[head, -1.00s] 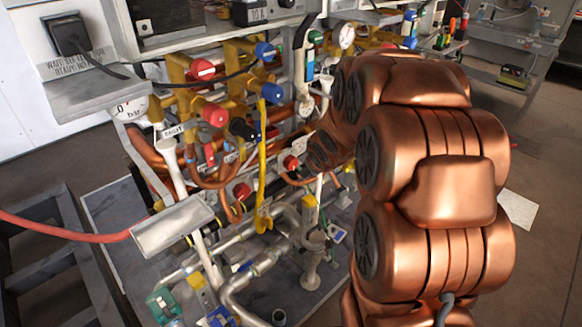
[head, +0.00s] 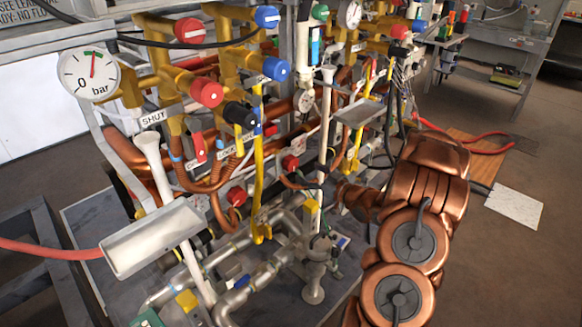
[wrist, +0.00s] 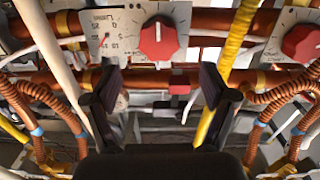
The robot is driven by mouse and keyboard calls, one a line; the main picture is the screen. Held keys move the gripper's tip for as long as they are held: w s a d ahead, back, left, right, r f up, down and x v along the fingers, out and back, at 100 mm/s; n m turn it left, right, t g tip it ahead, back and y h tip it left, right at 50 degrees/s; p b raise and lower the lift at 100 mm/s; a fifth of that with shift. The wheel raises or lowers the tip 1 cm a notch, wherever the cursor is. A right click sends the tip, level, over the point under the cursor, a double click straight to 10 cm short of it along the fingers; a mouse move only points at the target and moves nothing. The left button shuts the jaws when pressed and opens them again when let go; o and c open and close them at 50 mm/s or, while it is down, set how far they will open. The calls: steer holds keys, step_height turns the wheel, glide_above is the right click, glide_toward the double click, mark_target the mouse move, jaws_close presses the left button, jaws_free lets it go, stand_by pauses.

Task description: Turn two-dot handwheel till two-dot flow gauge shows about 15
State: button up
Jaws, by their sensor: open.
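My gripper (wrist: 160,98) is open and empty in the wrist view, its two dark fingers apart. Above and beyond the gap between them, a red handwheel (wrist: 158,38) sits on a pale plate, not touched by the fingers. A second red handwheel (wrist: 302,42) is at the right edge. I cannot make out dot marks that tell which is the two-dot one. In the head view my gripper is hidden among the pipes.
A yellow pipe (wrist: 230,60) runs beside the right finger, and a pale pipe (wrist: 52,60) passes by the left. Copper coils stand on both sides.

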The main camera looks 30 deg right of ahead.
mark_target(294, 164)
steer(key=shift+x, duration=3.7)
steer(key=shift+d, duration=0.1)
steer(key=c, duration=1.2)
